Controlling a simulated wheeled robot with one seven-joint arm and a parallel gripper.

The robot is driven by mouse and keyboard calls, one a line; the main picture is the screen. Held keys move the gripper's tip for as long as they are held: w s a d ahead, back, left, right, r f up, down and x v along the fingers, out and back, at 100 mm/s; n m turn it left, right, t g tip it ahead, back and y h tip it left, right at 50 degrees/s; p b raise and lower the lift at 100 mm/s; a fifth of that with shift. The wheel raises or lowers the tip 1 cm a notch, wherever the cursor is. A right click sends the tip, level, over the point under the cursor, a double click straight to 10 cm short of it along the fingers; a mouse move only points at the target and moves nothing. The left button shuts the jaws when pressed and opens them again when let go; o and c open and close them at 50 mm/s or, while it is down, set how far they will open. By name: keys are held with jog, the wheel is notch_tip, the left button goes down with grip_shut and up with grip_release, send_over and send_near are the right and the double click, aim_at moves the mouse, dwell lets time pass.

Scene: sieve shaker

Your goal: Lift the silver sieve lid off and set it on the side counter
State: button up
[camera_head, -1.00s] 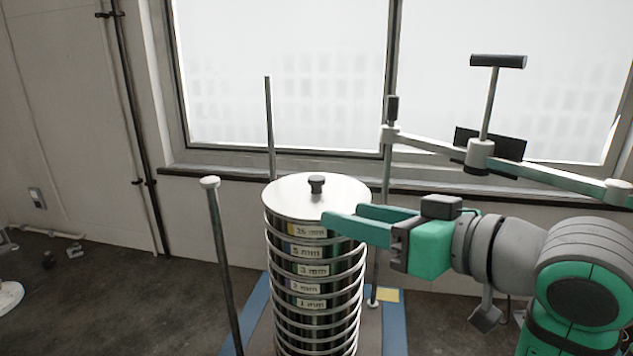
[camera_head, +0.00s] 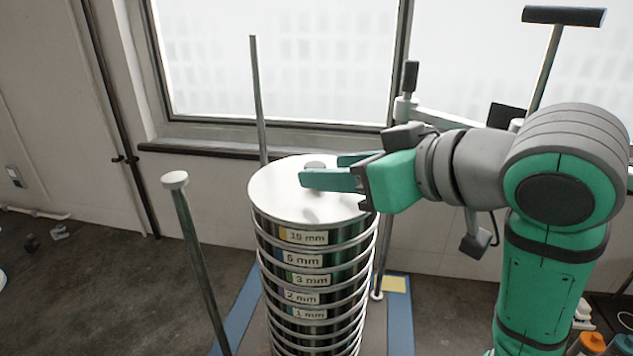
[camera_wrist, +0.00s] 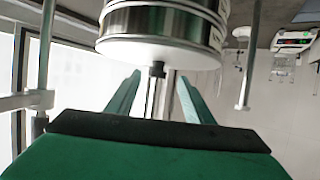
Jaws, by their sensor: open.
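The silver sieve lid (camera_head: 280,190) lies flat on top of a stack of sieves (camera_head: 312,262) with labels such as 15 mm and 5 mm. In the wrist view the lid (camera_wrist: 160,50) is ahead of the fingers. The knob (camera_wrist: 157,70) shows between the two open fingers (camera_wrist: 158,88), near their tips, and is not gripped.
A metal rod with a white cap (camera_head: 175,181) stands left of the stack, and a thin rod (camera_head: 259,100) stands behind it. A clamp arm with a black handle (camera_head: 563,16) is at the right. In the wrist view, an instrument with a display (camera_wrist: 296,38) sits at upper right.

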aim_at(317, 166)
jog(key=x, duration=0.4)
jog(key=shift+w+r, duration=0.25)
jog(key=shift+w+a+f, duration=0.2)
jog(key=shift+w+f, duration=0.05)
jog(key=shift+w, duration=0.15)
jog(key=shift+c, duration=0.3)
grip_shut()
